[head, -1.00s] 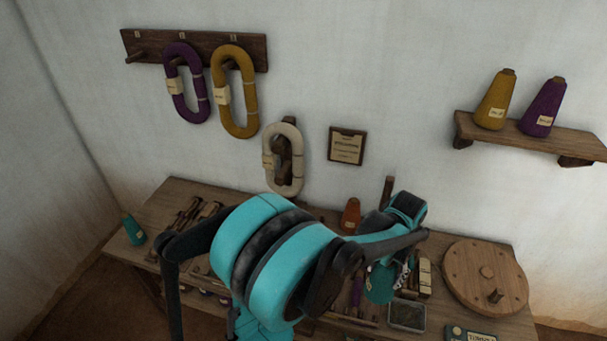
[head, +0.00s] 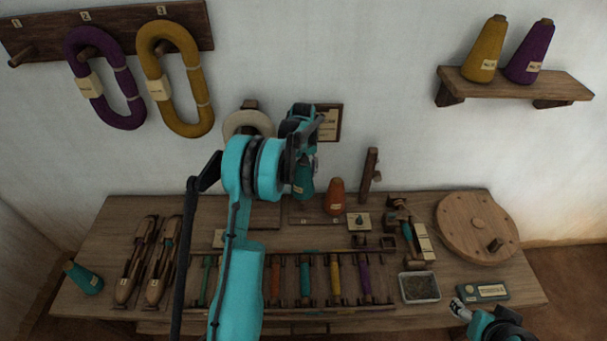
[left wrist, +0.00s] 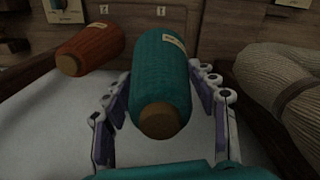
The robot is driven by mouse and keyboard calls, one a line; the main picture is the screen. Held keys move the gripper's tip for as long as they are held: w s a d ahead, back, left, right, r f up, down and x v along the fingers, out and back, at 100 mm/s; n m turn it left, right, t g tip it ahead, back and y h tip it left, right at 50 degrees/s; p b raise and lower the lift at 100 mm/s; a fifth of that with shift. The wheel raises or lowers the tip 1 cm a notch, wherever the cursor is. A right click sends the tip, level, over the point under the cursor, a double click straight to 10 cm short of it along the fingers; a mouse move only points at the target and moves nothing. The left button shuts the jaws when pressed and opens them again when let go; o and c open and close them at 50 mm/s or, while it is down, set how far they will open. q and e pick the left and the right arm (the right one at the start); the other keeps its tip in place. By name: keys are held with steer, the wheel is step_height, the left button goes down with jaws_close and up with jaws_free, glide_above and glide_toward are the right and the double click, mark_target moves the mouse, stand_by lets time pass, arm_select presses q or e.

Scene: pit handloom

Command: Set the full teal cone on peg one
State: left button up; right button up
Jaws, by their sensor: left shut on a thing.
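My left gripper (head: 304,163) is shut on a teal cone (head: 304,184), with a finger on each side of it. The teal cone also fills the middle of the left wrist view (left wrist: 161,70), its brown tip toward the camera and a pale label on its side. It is over the wooden cone stand (head: 300,217), at the place marked 1. I cannot tell whether its base touches. The peg is hidden. An orange cone (head: 335,197) stands beside it at the place marked 2. A second teal cone (head: 83,278) is at the table's left end. My right gripper (head: 463,309) is at the lower right, its fingers unclear.
A cream skein (head: 248,122) hangs on the wall close to my left arm. An upright wooden post (head: 370,172) stands right of the orange cone. Shuttles (head: 130,265), a bobbin rack (head: 320,308), a metal tray (head: 419,287) and a round wooden wheel (head: 465,222) crowd the table.

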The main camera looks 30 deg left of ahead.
mark_target(303, 190)
arm_select(q)
steer(key=shift+f+b, duration=3)
steer(key=shift+f, duration=1.7)
steer(key=o, duration=1.8)
steer(key=shift+o, duration=0.4)
steer(key=shift+o, duration=1.2)
steer(key=shift+r, duration=0.1)
